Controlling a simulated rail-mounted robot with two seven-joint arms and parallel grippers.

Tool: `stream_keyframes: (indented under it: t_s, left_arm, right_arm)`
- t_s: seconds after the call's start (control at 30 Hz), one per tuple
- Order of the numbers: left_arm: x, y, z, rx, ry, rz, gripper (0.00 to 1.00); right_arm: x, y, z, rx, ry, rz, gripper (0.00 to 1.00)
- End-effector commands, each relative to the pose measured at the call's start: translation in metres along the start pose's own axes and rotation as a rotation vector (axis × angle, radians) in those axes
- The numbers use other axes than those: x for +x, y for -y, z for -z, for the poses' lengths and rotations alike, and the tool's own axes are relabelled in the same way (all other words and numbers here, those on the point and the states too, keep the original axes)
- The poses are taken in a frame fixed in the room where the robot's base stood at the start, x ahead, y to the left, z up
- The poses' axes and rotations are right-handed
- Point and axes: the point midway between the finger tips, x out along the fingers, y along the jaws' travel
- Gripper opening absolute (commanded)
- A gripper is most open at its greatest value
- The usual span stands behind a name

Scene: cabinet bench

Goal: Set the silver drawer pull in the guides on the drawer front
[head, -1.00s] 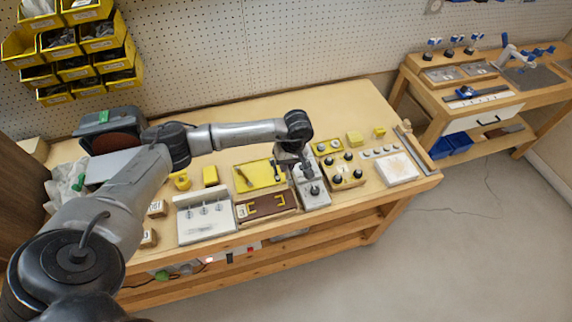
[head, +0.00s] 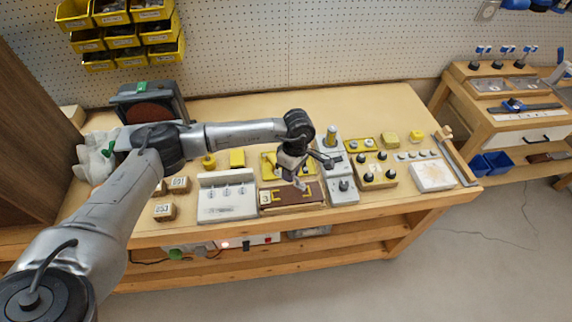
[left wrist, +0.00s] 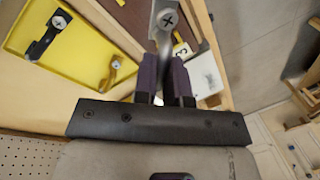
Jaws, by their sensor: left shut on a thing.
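The gripper partly covers the guides in the head view. My right gripper is in neither view.
A yellow tray (left wrist: 32,22) with a black pull (left wrist: 48,38) lies behind the drawer front. A white stand (head: 228,206) is on the left.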

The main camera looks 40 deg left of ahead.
Motion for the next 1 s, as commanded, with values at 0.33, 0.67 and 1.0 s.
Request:
stream_keyframes:
  t_s: [0.33, 0.67, 1.0]
  left_arm:
    - [-0.001, 0.001, -0.012, -0.522, 0.105, -0.001, 0.0]
    - [0.001, 0.0, -0.013, -0.71, 0.142, 0.0, 0.0]
    - [0.018, -0.004, -0.013, -0.718, 0.142, 0.0, 0.0]
  right_arm:
    - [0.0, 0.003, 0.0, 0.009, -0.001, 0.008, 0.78]
    - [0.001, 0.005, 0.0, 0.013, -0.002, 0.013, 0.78]
    - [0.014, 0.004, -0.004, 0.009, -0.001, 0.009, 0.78]
